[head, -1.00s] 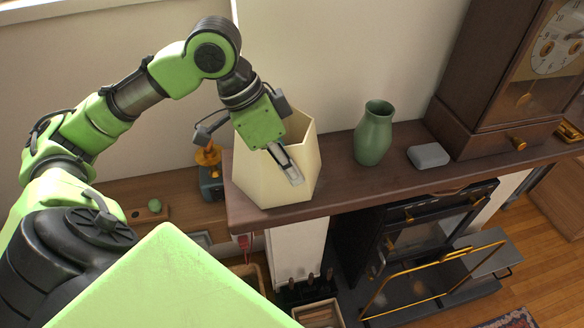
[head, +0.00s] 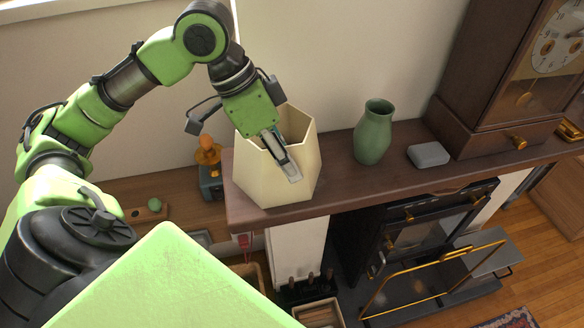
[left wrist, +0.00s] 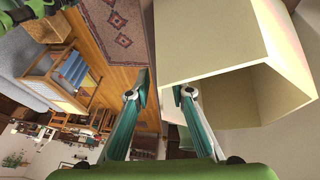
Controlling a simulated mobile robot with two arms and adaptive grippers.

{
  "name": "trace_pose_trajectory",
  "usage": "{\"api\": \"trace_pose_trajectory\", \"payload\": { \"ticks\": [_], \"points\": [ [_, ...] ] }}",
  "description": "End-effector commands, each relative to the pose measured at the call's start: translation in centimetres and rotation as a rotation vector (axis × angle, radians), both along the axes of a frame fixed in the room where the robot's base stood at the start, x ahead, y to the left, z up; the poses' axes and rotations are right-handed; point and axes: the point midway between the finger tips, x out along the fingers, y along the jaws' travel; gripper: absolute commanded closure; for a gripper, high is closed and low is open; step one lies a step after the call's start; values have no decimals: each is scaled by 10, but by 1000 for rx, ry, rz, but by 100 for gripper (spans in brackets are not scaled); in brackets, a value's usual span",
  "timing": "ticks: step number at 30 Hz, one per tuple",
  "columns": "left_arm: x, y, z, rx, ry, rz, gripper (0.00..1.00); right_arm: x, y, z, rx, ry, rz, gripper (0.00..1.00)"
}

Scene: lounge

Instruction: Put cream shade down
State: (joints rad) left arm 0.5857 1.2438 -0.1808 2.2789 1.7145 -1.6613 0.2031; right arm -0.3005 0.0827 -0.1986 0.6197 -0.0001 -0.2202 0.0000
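The cream shade (head: 265,184) is a faceted, open-topped shell standing upright on the left end of the dark wooden mantel shelf (head: 345,178). My left gripper (head: 290,172) is at its near wall, pointing down, with one finger in front of the wall and the other partly hidden behind it. In the left wrist view the fingers (left wrist: 160,92) are apart, with a gap between them and the shade (left wrist: 215,40) at the right finger. The gripper looks open, though contact with the wall is hard to judge. My right gripper is not in view.
A green vase (head: 373,135) and a grey block (head: 428,155) stand right of the shade, with bare shelf between. A wooden clock (head: 487,85) is farther right. An orange-topped object (head: 208,160) stands left, below shelf level. A stove (head: 420,230) lies beneath.

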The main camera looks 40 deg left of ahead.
Motion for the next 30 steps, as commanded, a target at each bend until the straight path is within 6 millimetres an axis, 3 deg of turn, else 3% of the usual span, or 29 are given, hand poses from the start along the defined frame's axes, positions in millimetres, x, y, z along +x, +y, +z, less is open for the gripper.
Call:
{"api": "trace_pose_trajectory", "payload": {
  "ticks": [6, 13, 18, 30],
  "points": [
    [-9, 18, 47, 2, -5, 3, 79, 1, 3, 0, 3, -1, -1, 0],
    [-17, 30, 81, 0, -3, 1, 79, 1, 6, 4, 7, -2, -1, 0],
    [-20, 34, 90, 1, -1, 0, 79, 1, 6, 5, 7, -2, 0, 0],
    [-20, 34, 90, 1, 1, 0, 79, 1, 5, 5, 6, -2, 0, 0]
  ]
}}
